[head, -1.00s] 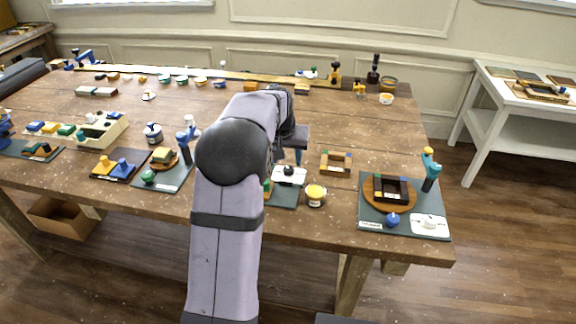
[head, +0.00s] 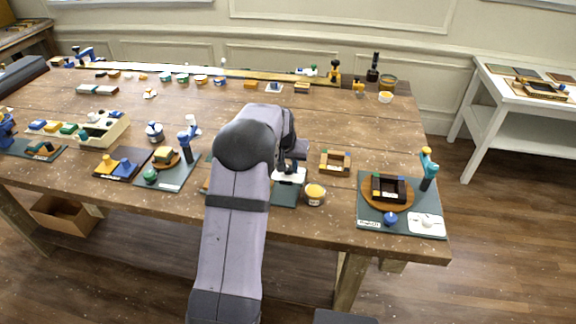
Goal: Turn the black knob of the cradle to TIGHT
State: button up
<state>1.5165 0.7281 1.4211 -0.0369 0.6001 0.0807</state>
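A white plate (head: 288,177) sits on a teal mat (head: 285,195) near the table's front edge, just right of my arm. The black knob on this plate is hidden now behind my gripper (head: 290,169). My gripper points down right over the plate, at or just above the knob; contact cannot be made out. Its fingers are too small and dark to show whether they are open or shut. My arm covers most of the cradle on this mat, and no TIGHT marking is legible.
A yellow-labelled jar (head: 315,194) stands close right of the plate. A small wooden frame (head: 336,162) lies behind it. Table space behind my arm is fairly clear.

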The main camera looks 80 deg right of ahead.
jog(key=c, duration=0.4)
jog(key=shift+c, duration=0.2)
